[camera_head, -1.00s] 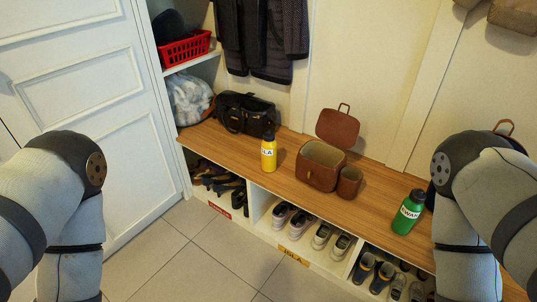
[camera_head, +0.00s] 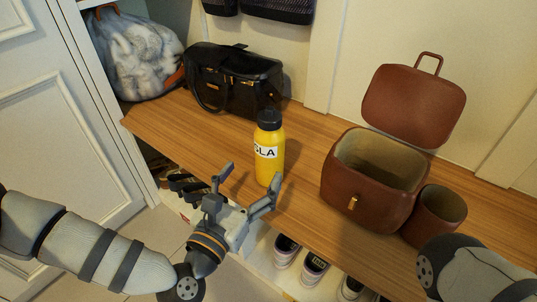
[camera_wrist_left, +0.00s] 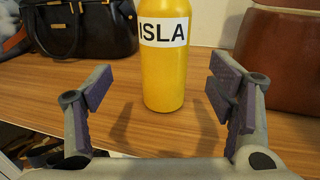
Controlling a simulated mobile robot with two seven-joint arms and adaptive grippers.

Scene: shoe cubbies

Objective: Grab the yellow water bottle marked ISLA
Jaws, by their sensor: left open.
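The yellow water bottle (camera_head: 268,150) with a black cap stands upright on the wooden bench top (camera_head: 190,140). Its white label reads ISLA in the left wrist view, where the bottle (camera_wrist_left: 165,70) stands ahead of the fingers, slightly left of the middle between them. Its top is cut off there. My left gripper (camera_head: 250,188) is open and empty, in front of the bottle. Its fingers (camera_wrist_left: 160,98) are spread wider than the bottle and do not touch it. My right gripper is not in view; only part of my right arm shows at the lower right.
A black handbag (camera_head: 235,82) stands behind and left of the bottle. An open brown leather case (camera_head: 365,185) and a brown cup (camera_head: 438,212) stand to the right. Shoes (camera_head: 314,268) sit in cubbies below the bench's front edge.

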